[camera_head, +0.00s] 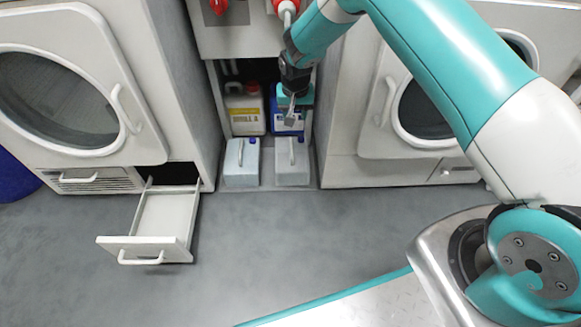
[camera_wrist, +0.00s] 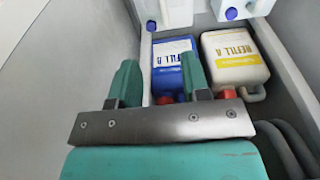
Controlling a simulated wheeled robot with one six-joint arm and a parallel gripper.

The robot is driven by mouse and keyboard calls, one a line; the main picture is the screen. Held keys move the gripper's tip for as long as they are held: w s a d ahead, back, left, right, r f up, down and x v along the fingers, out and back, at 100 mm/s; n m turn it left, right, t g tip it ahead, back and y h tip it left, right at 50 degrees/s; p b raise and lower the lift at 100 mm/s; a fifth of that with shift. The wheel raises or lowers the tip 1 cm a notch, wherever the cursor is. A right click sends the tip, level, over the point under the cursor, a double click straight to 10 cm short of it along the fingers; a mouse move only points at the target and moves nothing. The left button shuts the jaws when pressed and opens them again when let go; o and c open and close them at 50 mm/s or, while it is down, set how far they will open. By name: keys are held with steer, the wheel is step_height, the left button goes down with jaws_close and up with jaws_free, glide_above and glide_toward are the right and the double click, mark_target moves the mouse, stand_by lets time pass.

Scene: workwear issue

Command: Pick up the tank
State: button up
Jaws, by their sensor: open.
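Several tanks stand in a narrow bay between two machines. A blue tank (camera_head: 276,113) is at the back right, partly hidden behind my gripper (camera_head: 291,108). A beige tank (camera_head: 246,114) with a yellow label is at the back left. Two pale tanks with blue caps, the left one (camera_head: 241,166) and the right one (camera_head: 291,164), stand in front. In the wrist view, my open gripper (camera_wrist: 160,74) shows empty fingers, with the blue tank (camera_wrist: 172,70) with a white label behind and between them. The beige tank (camera_wrist: 234,60) is to their right. Contact cannot be told.
An open drawer (camera_head: 160,215) juts out at the lower left. Machines with round doors (camera_head: 62,95) flank the bay. Red fittings (camera_head: 286,6) are above it. Grey floor (camera_head: 320,230) in front is clear. Bay walls (camera_wrist: 285,60) are close beside the tanks.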

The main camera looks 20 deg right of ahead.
steer(key=b, duration=0.8)
glide_toward(292, 147)
steer(key=f, duration=0.3)
steer(key=w+f, duration=0.1)
steer(key=f, duration=0.1)
steer(key=shift+w+d+f, duration=0.15)
steer(key=shift+d, duration=0.2)
steer(key=f+b, duration=0.5)
steer(key=shift+w+a+f, duration=0.15)
steer(key=shift+w+a, duration=0.05)
steer(key=shift+w, duration=0.05)
jaws_close()
